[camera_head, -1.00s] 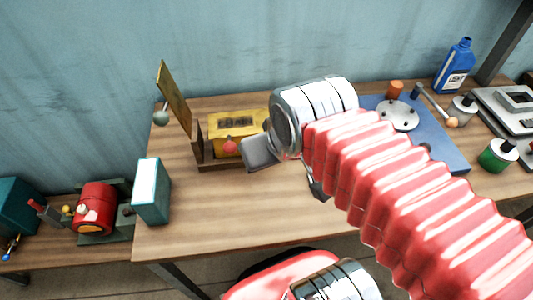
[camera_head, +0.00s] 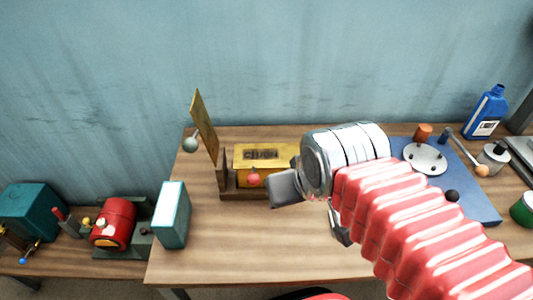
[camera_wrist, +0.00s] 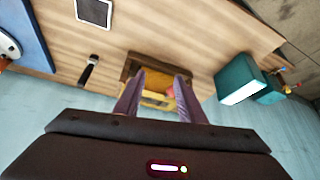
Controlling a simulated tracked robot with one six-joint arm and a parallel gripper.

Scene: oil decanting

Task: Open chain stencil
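The chain stencil (camera_head: 262,153) is a yellow plate with dark, blurred lettering, lying flat on a wooden base (camera_head: 236,195). A red ball knob (camera_head: 254,180) sits at its front edge. A second yellow plate (camera_head: 204,122) with a grey-green ball (camera_head: 190,144) stands raised and tilted at the left of the base. My gripper (camera_head: 308,208) is just right of and in front of the red knob. In the wrist view, its two fingers (camera_wrist: 158,84) are apart, with the stencil (camera_wrist: 158,102) and red knob (camera_wrist: 170,92) showing between them. I see no contact with the knob.
A teal-and-white box (camera_head: 172,215) stands left of the base, with a red drum device (camera_head: 113,222) farther left. A blue board (camera_head: 468,190) with a round metal plate and a blue bottle (camera_head: 487,112) are at right. The table front is mostly clear.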

